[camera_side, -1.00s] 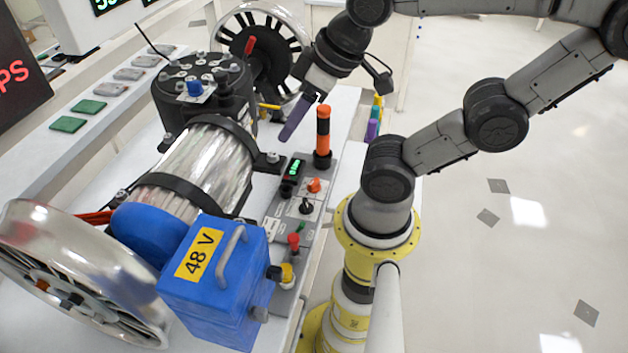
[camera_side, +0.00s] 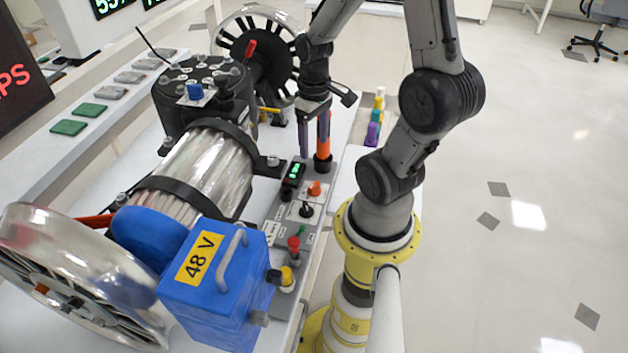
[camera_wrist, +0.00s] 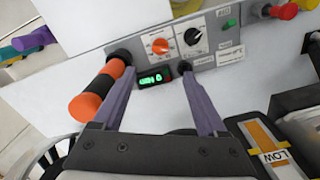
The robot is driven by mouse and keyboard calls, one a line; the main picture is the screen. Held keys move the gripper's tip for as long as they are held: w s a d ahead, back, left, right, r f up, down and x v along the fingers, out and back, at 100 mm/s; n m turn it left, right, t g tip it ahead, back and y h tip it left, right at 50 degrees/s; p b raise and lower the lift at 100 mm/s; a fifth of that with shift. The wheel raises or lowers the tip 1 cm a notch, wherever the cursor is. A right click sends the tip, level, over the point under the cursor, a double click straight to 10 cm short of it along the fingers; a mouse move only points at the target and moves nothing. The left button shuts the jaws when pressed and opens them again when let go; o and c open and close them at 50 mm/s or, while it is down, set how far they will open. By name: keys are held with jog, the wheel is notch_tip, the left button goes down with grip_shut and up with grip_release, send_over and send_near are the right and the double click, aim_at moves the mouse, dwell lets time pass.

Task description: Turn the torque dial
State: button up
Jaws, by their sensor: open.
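A grey control panel (camera_side: 283,225) carries two dials, one orange (camera_side: 314,188) and one black (camera_side: 306,209). In the wrist view the orange dial (camera_wrist: 160,45) and the black dial (camera_wrist: 193,36) sit on white scale plates; their lettering is too small to tell which is torque. My gripper (camera_side: 314,148) is open, pointing down above the panel's far end, beside the orange-and-black upright handle (camera_side: 323,160). In the wrist view the purple fingers of my gripper (camera_wrist: 156,78) are spread, with the green-lit display (camera_wrist: 154,77) showing between them. The dials lie beyond the fingertips, untouched.
The handle (camera_wrist: 98,95) stands close against the left finger in the wrist view. A motor with a clear barrel (camera_side: 200,165) and a blue 48 V box (camera_side: 213,285) flank the panel. Red (camera_side: 293,243) and yellow knobs (camera_side: 287,275) sit at its near end.

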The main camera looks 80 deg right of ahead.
aim_at(314, 185)
notch_tip(314, 185, down, 13)
jog(key=shift+f, duration=0.1)
dwell(0.3)
grip_shut()
dwell(0.4)
